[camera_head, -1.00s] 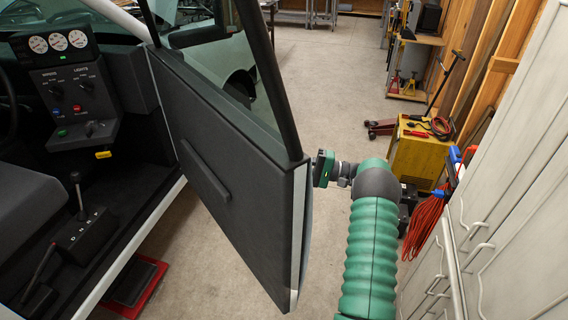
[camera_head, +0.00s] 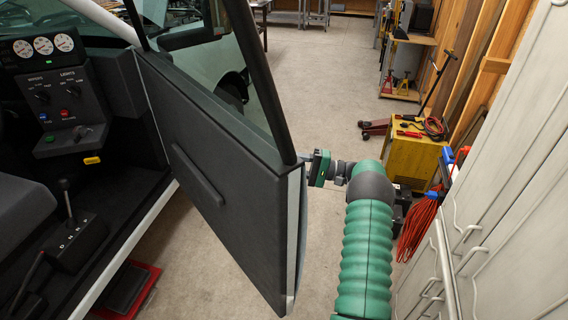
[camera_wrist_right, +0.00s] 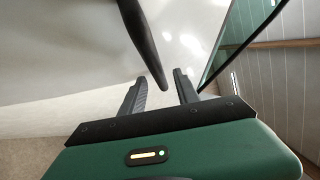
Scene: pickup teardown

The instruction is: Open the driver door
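The driver door (camera_head: 215,185) stands swung out from the cab in the head view, with its dark inner panel and window frame facing me. My right arm reaches to the door's outer side near its free edge; the gripper (camera_head: 320,168) is partly hidden behind that edge. In the right wrist view, the two fingers of my right gripper (camera_wrist_right: 160,92) are apart. The end of a dark bar, apparently the door handle (camera_wrist_right: 142,40), lies between them, with gaps visible on both sides. My left gripper is not in view.
The cab with its gauge panel (camera_head: 45,48) and gear lever (camera_head: 68,205) is at left. A red-edged mat or step (camera_head: 140,285) lies on the floor below. White cabinets (camera_head: 500,200) stand close to my right arm, and a yellow box (camera_head: 412,160) is beyond.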

